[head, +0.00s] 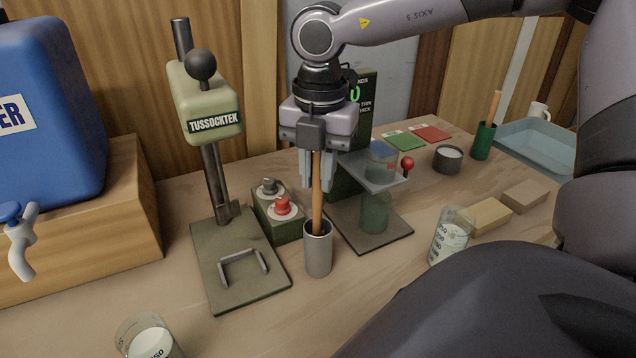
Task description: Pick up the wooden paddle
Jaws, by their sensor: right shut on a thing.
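The wooden paddle (317,205) shows as a slim brown handle standing nearly upright in a grey metal cup (318,255). Its lower end is hidden inside the cup. My right gripper (317,182) points down above the cup and is shut on the upper part of the handle. The top of the handle is hidden by the gripper. My left gripper is out of view.
A green TUSSOCKTEK press (208,100) and a button box (278,215) stand left of the cup. A clear-shielded device (375,225) is close on the right. A green cup with another stick (483,140) is farther right.

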